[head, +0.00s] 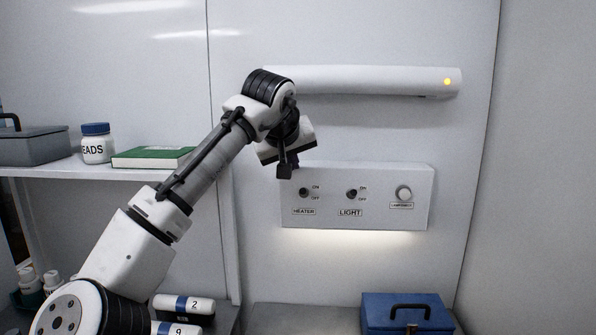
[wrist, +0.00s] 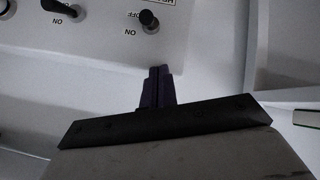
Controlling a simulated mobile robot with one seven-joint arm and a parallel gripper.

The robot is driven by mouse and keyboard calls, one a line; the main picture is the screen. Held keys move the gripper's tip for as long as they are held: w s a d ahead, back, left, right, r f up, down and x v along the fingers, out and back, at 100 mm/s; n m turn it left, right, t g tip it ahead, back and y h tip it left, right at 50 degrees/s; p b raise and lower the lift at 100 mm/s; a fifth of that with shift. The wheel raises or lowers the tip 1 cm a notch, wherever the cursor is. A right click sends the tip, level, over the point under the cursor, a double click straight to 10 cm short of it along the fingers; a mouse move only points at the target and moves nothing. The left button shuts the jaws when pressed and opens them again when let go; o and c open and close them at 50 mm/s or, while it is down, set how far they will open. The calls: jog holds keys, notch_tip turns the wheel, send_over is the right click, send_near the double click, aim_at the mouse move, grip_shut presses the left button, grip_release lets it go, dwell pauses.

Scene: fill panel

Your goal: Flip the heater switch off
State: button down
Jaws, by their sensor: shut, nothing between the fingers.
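The heater switch (head: 304,192) is a small black toggle at the left of the white wall panel (head: 375,215), above the label HEATER, with ON marked above OFF. In the wrist view, which shows the panel upside down, the heater switch (wrist: 149,20) is near the top centre. I cannot tell which way it is thrown. My gripper (head: 286,174) is just above and left of the switch in the head view, close to the panel's top left corner. In the wrist view the fingers (wrist: 158,74) are together and empty, apart from the switch.
The light switch (head: 351,194) and a round knob (head: 404,193) sit to the right on the panel. A white tube with a yellow lamp (head: 447,82) runs above. A shelf (head: 80,178) with a green book (head: 152,157) is left. A blue box (head: 408,312) stands below.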

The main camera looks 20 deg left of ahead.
aim_at(303, 193)
jog(key=shift+s+d+f, duration=0.4)
jog(key=shift+d+f, duration=0.1)
jog(key=shift+f, duration=0.3)
jog(key=shift+s+d+f, duration=0.35)
jog(key=shift+d+f, duration=0.15)
jog(key=shift+f, duration=0.25)
jog(key=shift+w+d, duration=0.1)
